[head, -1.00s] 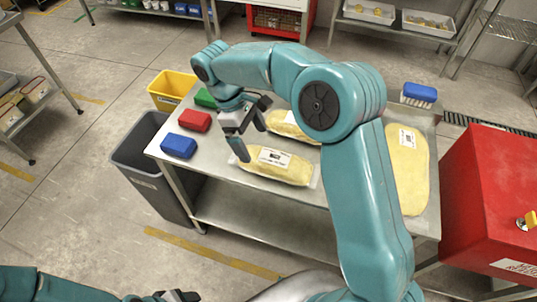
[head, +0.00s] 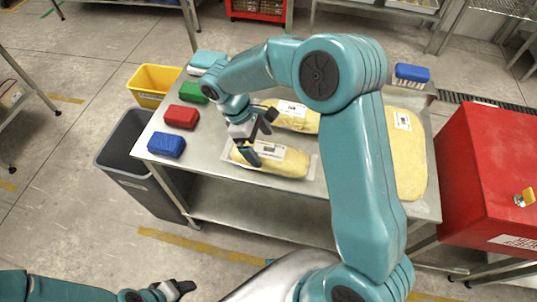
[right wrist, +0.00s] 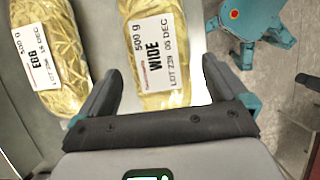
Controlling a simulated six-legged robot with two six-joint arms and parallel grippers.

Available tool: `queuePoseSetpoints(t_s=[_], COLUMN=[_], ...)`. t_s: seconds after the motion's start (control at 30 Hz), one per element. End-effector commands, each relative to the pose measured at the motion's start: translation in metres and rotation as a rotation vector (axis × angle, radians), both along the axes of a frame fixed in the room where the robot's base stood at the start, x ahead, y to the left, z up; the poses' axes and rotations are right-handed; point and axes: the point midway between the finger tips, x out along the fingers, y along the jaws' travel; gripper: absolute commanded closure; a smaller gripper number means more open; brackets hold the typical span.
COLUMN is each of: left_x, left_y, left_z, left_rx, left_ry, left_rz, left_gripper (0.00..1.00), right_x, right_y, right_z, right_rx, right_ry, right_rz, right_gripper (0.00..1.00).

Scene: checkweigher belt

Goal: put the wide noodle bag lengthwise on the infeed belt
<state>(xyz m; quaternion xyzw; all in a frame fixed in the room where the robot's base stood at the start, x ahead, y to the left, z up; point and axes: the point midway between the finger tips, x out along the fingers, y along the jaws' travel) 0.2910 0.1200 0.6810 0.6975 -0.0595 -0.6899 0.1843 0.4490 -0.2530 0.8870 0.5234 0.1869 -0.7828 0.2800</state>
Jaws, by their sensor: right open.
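The wide noodle bag (head: 285,163) is a clear pack of yellow noodles lying flat near the front edge of a steel table. Its label reads WIDE in the right wrist view (right wrist: 160,60). My right gripper (head: 260,137) is open over the label end of this bag, with one finger on each side of it in the right wrist view (right wrist: 162,64). I cannot tell whether the fingers touch it. My left gripper (head: 180,289) is low at the bottom edge, empty, its jaws unclear. I cannot make out an infeed belt.
An EGG noodle bag (right wrist: 45,60) lies beside the wide one. A larger yellow bag (head: 407,165) lies at the table's right. Blue (head: 166,145), red (head: 181,116) and green blocks line its left. A grey bin (head: 125,150) and red cabinet (head: 490,160) flank it.

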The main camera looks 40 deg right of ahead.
Motion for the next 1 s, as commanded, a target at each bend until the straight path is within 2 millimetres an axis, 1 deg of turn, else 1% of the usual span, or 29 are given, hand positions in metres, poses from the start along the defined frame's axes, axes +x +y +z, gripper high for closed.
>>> queuePoseSetpoints(t_s=[0.07,0.2,0.3,0.4,0.6,0.67,0.7,0.77,0.8,1.0], left_x=[0.000,0.000,0.000,0.000,0.000,0.000,0.000,0.000,0.000,0.000], left_y=[0.000,0.000,0.000,0.000,0.000,0.000,0.000,0.000,0.000,0.000], left_z=[0.002,0.006,0.006,0.006,0.006,0.006,0.006,0.006,0.006,0.006], left_rx=[0.000,0.000,0.000,0.000,0.000,0.000,0.000,0.000,0.000,0.000], left_ry=[0.000,0.000,0.000,0.000,0.000,0.000,0.000,0.000,0.000,0.000], left_rz=[0.000,0.000,0.000,0.000,0.000,0.000,0.000,0.000,0.000,0.000], left_gripper=[0.39,0.39,0.39,0.39,0.39,0.39,0.39,0.39,0.39,0.39], right_x=[-0.003,-0.008,-0.011,-0.011,-0.011,-0.011,-0.011,-0.011,-0.011,-0.011], right_y=[-0.003,-0.010,-0.013,-0.014,-0.014,-0.014,-0.014,-0.014,-0.014,-0.014], right_z=[-0.008,-0.029,-0.042,-0.047,-0.047,-0.047,-0.047,-0.047,-0.046,-0.046], right_rx=[0.000,0.001,0.000,0.000,0.000,0.000,0.000,0.000,0.000,-0.001], right_ry=[0.004,0.006,0.004,0.003,0.001,0.001,0.001,0.001,0.000,0.001], right_rz=[-0.001,-0.001,-0.001,-0.001,0.000,0.000,0.000,0.000,0.000,0.000], right_gripper=[0.00,0.00,0.00,0.00,0.00,0.20,0.33,0.52,0.60,0.60])
